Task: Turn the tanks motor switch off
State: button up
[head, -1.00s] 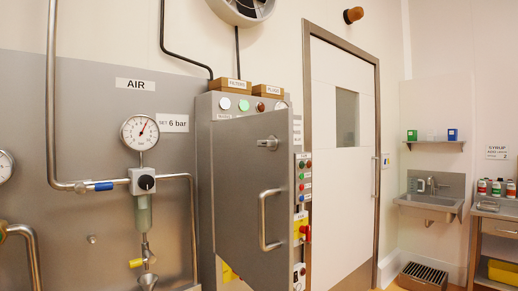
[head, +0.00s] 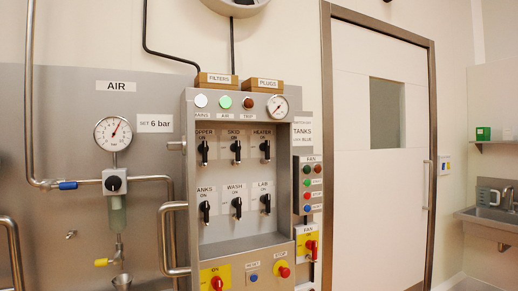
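The tanks switch (head: 204,207) is a black rotary knob at the lower left of the open switch cabinet (head: 237,229). Its label is partly cut off and reads "ANKS". Its handle stands close to upright, near the "ON" mark. My gripper is not in view.
Several similar knobs surround it, including the wash switch (head: 237,207) and the hopper switch (head: 203,150). Below are a red-on-yellow switch (head: 216,281) and a red stop button (head: 284,271). A fan control box (head: 310,185) hangs at right. Air pipework (head: 116,184) is at left.

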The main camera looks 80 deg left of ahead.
aim_at(204, 206)
jog(key=i, duration=1.65)
jog(key=u, duration=3.4)
jog(key=i, duration=1.05)
